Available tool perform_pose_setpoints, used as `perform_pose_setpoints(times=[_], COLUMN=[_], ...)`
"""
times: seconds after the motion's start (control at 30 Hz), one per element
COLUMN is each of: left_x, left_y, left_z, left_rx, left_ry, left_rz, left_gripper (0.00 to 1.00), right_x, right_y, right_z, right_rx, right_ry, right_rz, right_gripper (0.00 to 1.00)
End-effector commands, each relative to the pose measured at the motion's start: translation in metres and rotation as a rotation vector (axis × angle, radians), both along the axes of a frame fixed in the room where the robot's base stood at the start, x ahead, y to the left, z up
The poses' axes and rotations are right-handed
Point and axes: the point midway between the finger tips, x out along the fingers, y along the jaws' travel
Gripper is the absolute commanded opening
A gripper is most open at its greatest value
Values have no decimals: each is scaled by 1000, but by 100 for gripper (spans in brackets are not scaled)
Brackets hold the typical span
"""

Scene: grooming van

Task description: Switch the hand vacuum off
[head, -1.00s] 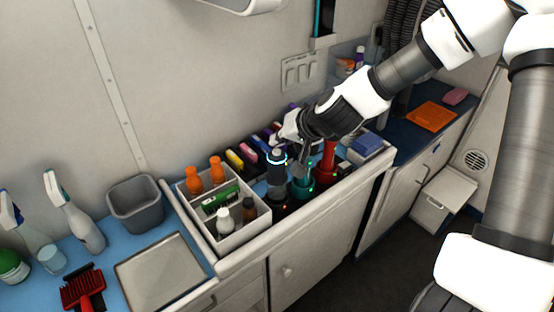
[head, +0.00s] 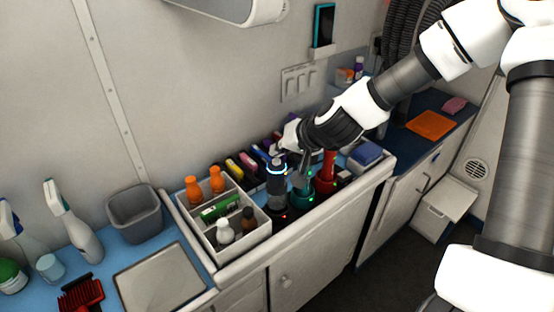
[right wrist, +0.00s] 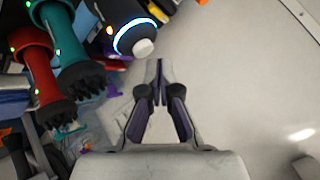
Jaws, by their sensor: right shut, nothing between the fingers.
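A dark, upright device with a lit blue-white ring (head: 277,181), which looks like the hand vacuum, stands in a dock on the counter. A small orange light shows beside its ring. In the right wrist view its ringed, pale-tipped end (right wrist: 133,32) lies just above and left of my fingertips, apart from them. My right gripper (right wrist: 158,72) is shut and empty. In the head view it is close above and behind the device, partly hidden by its own wrist. Teal (head: 302,187) and red (head: 326,172) devices stand to the right. My left gripper is out of view.
A white divided caddy (head: 237,243) with several bottles stands left of the docks. Colourful items stand in a row behind, near the wall. A grey bin (head: 135,214) and spray bottle (head: 78,228) are farther left.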

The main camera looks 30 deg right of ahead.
Motion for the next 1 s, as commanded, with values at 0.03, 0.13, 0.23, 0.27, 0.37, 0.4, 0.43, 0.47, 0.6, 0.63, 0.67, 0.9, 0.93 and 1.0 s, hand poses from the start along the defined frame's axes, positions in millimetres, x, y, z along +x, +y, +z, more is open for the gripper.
perform_pose_setpoints(times=[0.03,0.13,0.23,0.27,0.37,0.4,0.43,0.47,0.6,0.63,0.67,0.9,0.93,1.0], left_x=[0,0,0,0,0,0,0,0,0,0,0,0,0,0], left_y=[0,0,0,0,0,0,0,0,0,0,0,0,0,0], left_z=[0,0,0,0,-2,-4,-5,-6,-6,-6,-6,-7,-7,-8], left_rx=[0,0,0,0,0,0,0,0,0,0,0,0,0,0], left_ry=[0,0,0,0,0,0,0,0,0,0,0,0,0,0], left_rz=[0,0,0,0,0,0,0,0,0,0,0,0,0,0], left_gripper=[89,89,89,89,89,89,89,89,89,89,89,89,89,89], right_x=[0,0,0,0,0,0,0,0,0,0,0,0,0,0], right_y=[0,0,0,0,0,0,0,0,0,0,0,0,0,0], right_z=[0,0,0,0,-3,-5,-7,-8,-9,-9,-9,-10,-10,-11], right_rx=[0,0,0,0,0,0,1,0,0,0,0,0,0,0], right_ry=[0,0,0,0,0,0,0,0,0,0,0,0,0,0], right_rz=[0,0,0,0,0,0,-1,0,0,0,0,0,0,0], right_gripper=[0,0,0,0,0,0,0,0,0,0,0,0,0,0])
